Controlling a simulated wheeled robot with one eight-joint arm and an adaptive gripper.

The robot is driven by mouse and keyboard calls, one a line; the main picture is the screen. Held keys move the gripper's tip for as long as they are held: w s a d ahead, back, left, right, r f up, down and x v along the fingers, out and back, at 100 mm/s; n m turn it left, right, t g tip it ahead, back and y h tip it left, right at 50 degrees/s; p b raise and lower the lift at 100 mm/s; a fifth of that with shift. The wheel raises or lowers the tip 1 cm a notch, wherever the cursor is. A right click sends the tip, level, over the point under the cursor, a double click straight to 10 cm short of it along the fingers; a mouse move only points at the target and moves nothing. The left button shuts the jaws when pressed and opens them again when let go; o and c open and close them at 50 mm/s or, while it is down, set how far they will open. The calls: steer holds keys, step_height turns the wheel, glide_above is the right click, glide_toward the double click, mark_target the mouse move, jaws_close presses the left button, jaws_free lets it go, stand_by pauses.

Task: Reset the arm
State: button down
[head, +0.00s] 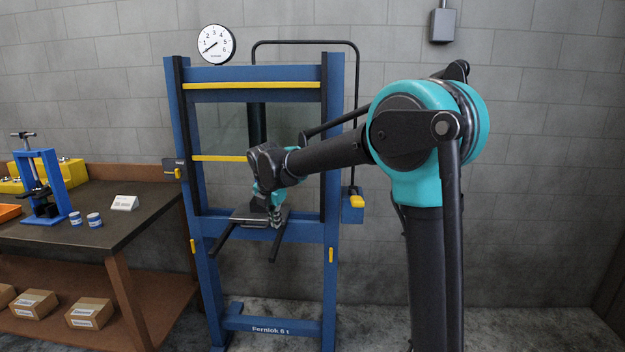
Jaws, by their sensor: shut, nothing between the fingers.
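My arm rises from the lower right, with a teal and black joint, and reaches left toward a blue press frame (335,140). My gripper (275,217) points down at the arm's far end. It is small in view and looks shut and empty. It is in front of the press, just above or at the dark press bed (243,215); I cannot tell whether it touches. The forearm and wrist hide part of the press opening.
A dark-topped workbench (110,222) stands at the left with a small blue press (42,186), two small tins (85,219) and a white card (124,202). Cardboard boxes (91,313) lie on its lower shelf. A gauge (216,44) tops the press. Floor at the right is clear.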

steer(key=s+d+f+m, duration=0.3)
steer(key=s+d+m, duration=0.3)
steer(key=d, duration=0.4)
steer(key=s+d+f+m, duration=0.3)
steer(key=s+d+m, duration=0.1)
steer(key=d+m, duration=0.45)
steer(key=s+d+f+m, duration=0.5)
steer(key=s+d+m, duration=0.1)
steer(key=s, duration=0.3)
steer(key=s+d+f+m, duration=0.5)
steer(key=s+d+m, duration=0.1)
steer(key=s+m, duration=0.3)
steer(key=shift+s+d+f, duration=0.2)
steer(key=shift+m, duration=0.25)
